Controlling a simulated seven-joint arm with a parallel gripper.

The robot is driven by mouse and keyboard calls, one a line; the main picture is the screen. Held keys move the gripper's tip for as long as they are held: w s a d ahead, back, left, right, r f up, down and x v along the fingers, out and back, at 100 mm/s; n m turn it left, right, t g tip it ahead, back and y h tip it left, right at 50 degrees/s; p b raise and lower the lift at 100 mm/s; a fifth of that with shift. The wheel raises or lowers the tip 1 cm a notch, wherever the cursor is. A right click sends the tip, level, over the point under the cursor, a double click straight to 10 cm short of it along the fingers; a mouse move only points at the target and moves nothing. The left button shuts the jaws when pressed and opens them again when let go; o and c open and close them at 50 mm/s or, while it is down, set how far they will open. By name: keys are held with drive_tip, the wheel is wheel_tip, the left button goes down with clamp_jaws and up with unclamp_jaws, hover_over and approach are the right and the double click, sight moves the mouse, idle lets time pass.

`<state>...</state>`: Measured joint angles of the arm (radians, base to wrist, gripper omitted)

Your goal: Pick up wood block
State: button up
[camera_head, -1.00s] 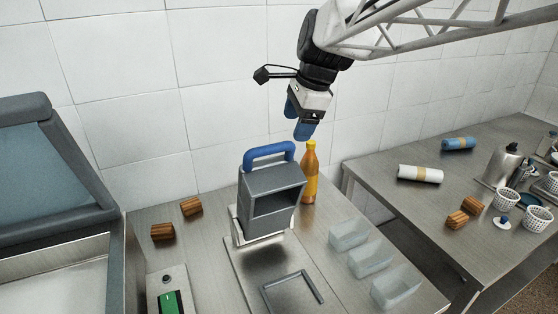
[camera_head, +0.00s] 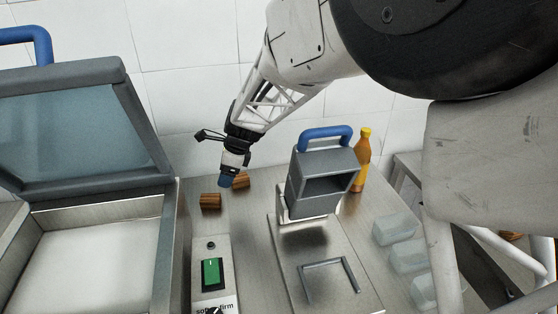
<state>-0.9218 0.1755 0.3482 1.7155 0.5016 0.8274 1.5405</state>
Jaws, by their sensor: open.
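Two brown striped wood blocks lie on the metal table left of the grey machine. The nearer wood block (camera_head: 210,202) is in plain view. The farther wood block (camera_head: 242,180) is partly covered by my gripper. My gripper (camera_head: 226,181) has blue fingertips and points down, just above and between the two blocks in the picture. It is open and holds nothing visible. I cannot tell its exact height over the table.
A grey machine with a blue handle (camera_head: 321,171) stands to the right, an orange bottle (camera_head: 362,160) behind it. Clear trays (camera_head: 397,231) line the right edge. An open-lidded chamber (camera_head: 95,250) is at left, a green-switch box (camera_head: 213,270) in front.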

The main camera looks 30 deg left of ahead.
sight(210, 197)
drive_tip(key=s+a+f, duration=0.2)
drive_tip(key=shift+a+f, duration=0.3)
drive_tip(key=shift+f, duration=0.1)
drive_tip(key=shift+x, duration=1.25)
drive_tip(key=shift+x, duration=2.6)
drive_tip(key=shift+s, duration=0.1)
drive_tip(key=c, duration=1)
